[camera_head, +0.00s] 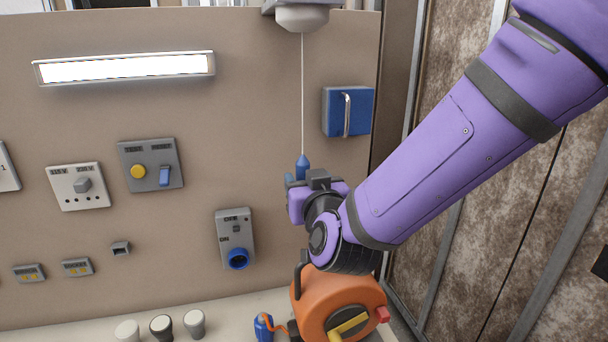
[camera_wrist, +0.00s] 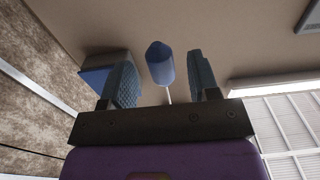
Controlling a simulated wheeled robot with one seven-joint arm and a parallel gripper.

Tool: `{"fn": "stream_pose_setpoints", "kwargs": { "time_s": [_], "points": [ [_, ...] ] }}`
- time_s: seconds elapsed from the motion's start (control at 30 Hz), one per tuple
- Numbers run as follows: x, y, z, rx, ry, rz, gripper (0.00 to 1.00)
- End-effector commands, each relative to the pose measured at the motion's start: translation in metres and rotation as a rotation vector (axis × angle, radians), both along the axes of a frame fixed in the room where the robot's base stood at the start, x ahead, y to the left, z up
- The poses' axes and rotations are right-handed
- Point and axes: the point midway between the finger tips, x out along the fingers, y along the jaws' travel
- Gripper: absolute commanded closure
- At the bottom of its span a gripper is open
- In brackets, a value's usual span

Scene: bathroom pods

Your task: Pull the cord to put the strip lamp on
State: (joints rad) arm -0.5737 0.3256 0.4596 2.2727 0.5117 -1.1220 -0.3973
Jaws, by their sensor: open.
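The strip lamp (camera_head: 124,68) on the wall at upper left glows bright white, so it is lit. A thin white cord (camera_head: 303,95) hangs straight down from a grey ceiling-type switch housing (camera_head: 302,16). A blue pull (camera_head: 302,164) is at its lower end. My gripper (camera_head: 304,177) is at the pull, which partly hides behind it. In the wrist view the blue pull (camera_wrist: 160,64) shows between my two open fingers, with a visible gap on each side. The fingers do not look closed on it.
A blue box with a metal handle (camera_head: 347,112) is on the wall right of the cord. Switch plates (camera_head: 150,165) and a socket unit (camera_head: 235,239) are to the left. An orange reel (camera_head: 338,303) stands below my gripper, beside several small knobs on the ledge (camera_head: 75,334).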

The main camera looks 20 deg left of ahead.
Motion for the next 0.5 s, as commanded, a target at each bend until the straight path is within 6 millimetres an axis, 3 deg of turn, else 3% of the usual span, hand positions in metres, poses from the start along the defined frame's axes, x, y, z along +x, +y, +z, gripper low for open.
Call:
{"fn": "stream_pose_setpoints", "kwargs": {
  "time_s": [0.5],
  "points": [
    [-0.038, -0.023, 0.000, 0.000, 0.000, 0.000, 0.45]
  ]
}}
